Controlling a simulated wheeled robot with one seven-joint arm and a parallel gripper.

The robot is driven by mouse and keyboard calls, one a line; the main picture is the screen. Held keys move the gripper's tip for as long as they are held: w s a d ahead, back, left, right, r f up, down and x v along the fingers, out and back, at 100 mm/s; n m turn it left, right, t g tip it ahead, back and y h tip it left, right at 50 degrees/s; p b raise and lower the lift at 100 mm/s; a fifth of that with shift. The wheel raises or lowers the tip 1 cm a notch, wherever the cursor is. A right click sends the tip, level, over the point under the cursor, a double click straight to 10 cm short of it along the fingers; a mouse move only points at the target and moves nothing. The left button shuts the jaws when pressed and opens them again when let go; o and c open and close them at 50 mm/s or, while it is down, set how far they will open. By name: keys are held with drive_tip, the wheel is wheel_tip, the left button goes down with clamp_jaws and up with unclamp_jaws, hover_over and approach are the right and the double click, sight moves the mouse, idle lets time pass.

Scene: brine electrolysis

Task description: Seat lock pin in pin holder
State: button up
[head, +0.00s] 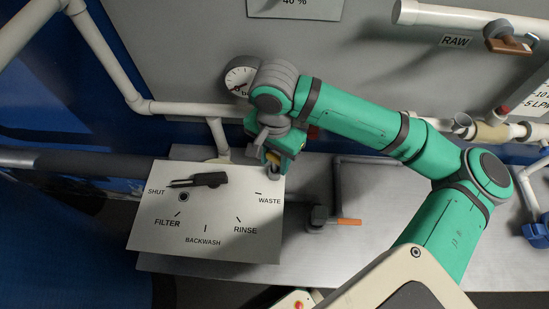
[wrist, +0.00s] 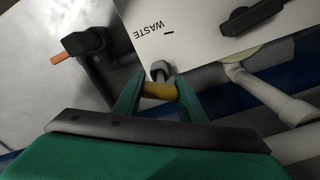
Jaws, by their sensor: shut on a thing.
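My gripper (wrist: 158,92) is shut on a yellow piece, the lock pin (wrist: 159,90), which lies across between the two green fingertips. In the head view my gripper (head: 274,157) is at the upper right corner of the white valve plate, with a bit of the yellow pin (head: 272,158) showing. A small grey round part (wrist: 159,70) sits just beyond the pin at the plate's edge, near the word WASTE. It looks like the pin holder, but I cannot tell whether it is that or the pin's own end. I cannot tell whether the pin is inside the holder.
The white valve plate (head: 220,240) has a black handle (head: 207,180) near SHUT. Pipes and a round gauge (head: 238,80) are behind my gripper.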

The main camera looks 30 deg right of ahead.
drive_tip(key=shift+f, duration=0.45)
idle(0.8)
drive_tip(key=o, duration=1.1)
drive_tip(key=shift+o, duration=0.2)
wheel_tip(320, 180, up, 11)
drive_tip(key=shift+f, duration=0.1)
